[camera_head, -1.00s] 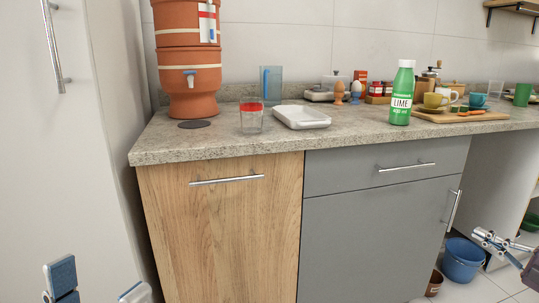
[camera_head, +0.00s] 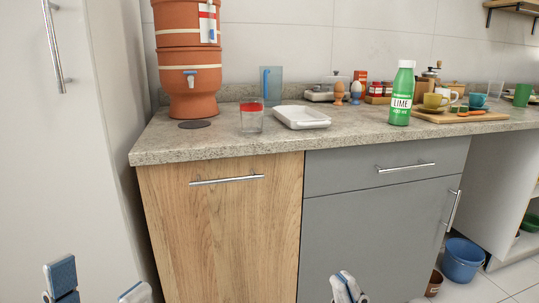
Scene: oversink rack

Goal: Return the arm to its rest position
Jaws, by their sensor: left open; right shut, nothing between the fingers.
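My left gripper (camera_head: 98,283) shows at the bottom left of the head view. Its two blue-and-white fingertips stand well apart, with nothing between them. It is in front of the tall white cabinet and below counter height. My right gripper (camera_head: 346,287) shows at the bottom centre, in front of the grey lower cabinet door. Its fingertips are together and hold nothing. Most of both arms is out of view.
The stone counter (camera_head: 225,155) carries a clay water filter (camera_head: 188,90), a red-topped glass (camera_head: 251,122), a white dish (camera_head: 301,121) and a green lime bottle (camera_head: 402,100). A blue bucket (camera_head: 462,262) stands on the floor at right. Handles protrude from the cabinets.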

